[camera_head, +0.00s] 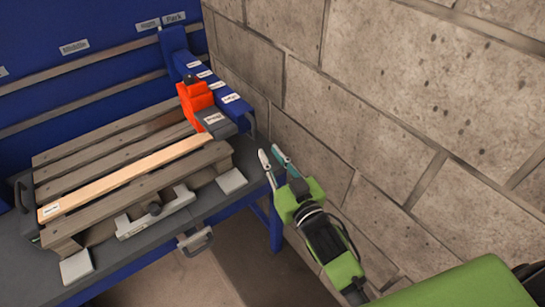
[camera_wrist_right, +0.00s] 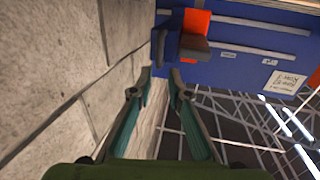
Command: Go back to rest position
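My right gripper (camera_head: 273,160) shows in the head view, beside the stone block wall and to the right of the blue workbench. Its two fingers are apart with nothing between them. In the right wrist view the same gripper (camera_wrist_right: 160,75) is open and empty, with the wall on its left and blue bench structure ahead. My left gripper is in neither view.
A wooden pallet (camera_head: 60,232) with a lighter plank (camera_head: 130,176) lies on the workbench (camera_head: 135,248). An orange and grey device (camera_head: 198,100) stands at its back right. The block wall (camera_head: 400,100) is close to my right arm. Floor (camera_head: 210,275) shows below the bench.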

